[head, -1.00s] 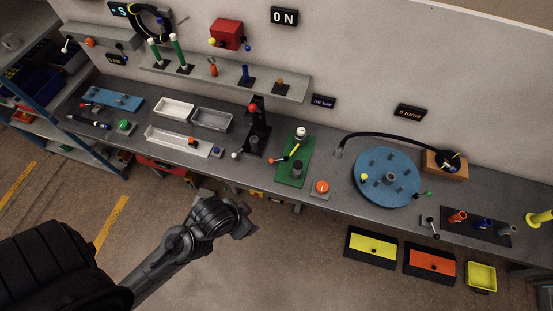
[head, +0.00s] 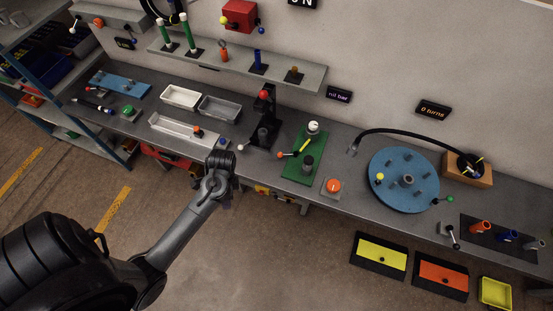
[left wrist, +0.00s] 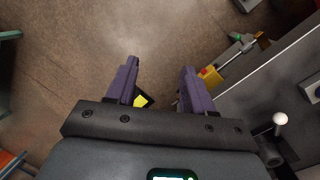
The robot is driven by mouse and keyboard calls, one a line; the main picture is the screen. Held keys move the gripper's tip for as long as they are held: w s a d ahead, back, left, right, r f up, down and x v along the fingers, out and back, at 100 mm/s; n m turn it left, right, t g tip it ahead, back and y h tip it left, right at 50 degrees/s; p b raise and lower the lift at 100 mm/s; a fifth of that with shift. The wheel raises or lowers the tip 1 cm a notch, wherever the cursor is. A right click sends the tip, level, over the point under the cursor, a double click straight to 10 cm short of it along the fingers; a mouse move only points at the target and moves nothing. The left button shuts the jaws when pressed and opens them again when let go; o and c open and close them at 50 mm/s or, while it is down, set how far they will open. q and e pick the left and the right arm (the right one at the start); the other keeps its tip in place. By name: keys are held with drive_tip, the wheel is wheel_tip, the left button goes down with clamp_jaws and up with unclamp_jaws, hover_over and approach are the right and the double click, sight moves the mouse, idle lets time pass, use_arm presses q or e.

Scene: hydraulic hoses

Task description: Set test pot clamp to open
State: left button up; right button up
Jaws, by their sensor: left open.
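A green board (head: 292,173) on the bench holds a dark grey pot (head: 307,163), a lever with an orange-red tip (head: 281,155) and a white-topped post (head: 313,128). I take this to be the test pot station; I cannot tell for sure which part is the clamp or how it is set. My left gripper (left wrist: 158,70) is open and empty, its two fingers apart over the floor. In the head view it is mostly hidden by the wrist at the bench's front edge, left of the green board. My right gripper is not in view.
A black press with a red ball (head: 265,94) and a white-ball lever (head: 243,147) stands left of the board. An orange button (head: 333,187) and a blue turntable (head: 381,190) are to its right. A white tray (head: 176,139) lies behind my wrist.

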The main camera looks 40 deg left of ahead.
use_arm(q)
drive_tip(key=w+a+f+n+t+h+b, duration=0.1)
drive_tip(key=w+b, duration=0.2)
drive_tip(key=w, duration=0.3)
drive_tip(key=w+a+f+t+h+b, duration=0.1)
drive_tip(key=w+a+b, duration=0.1)
drive_tip(key=w+b, duration=0.2)
drive_tip(key=w+a+f+n+t+h+b, duration=0.1)
drive_tip(key=w+b, duration=0.3)
drive_tip(key=w, duration=0.5)
drive_tip(key=shift+a+f+n, duration=0.3)
drive_tip(key=shift+a+f, duration=0.05)
drive_tip(key=shift+f, duration=0.1)
drive_tip(key=t+b, duration=0.2)
drive_tip(key=b, duration=0.1)
approach(279, 154)
drive_tip(key=a, duration=0.1)
drive_tip(key=shift+h, duration=0.3)
drive_tip(key=b+x, duration=0.1)
drive_tip(key=x, duration=0.8)
drive_tip(key=shift+d+f+b, duration=0.1)
drive_tip(key=shift+d+b, duration=0.05)
drive_tip(key=shift+b, duration=0.25)
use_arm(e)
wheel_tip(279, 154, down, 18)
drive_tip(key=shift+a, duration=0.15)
use_arm(q)
drive_tip(key=shift+c, duration=0.4)
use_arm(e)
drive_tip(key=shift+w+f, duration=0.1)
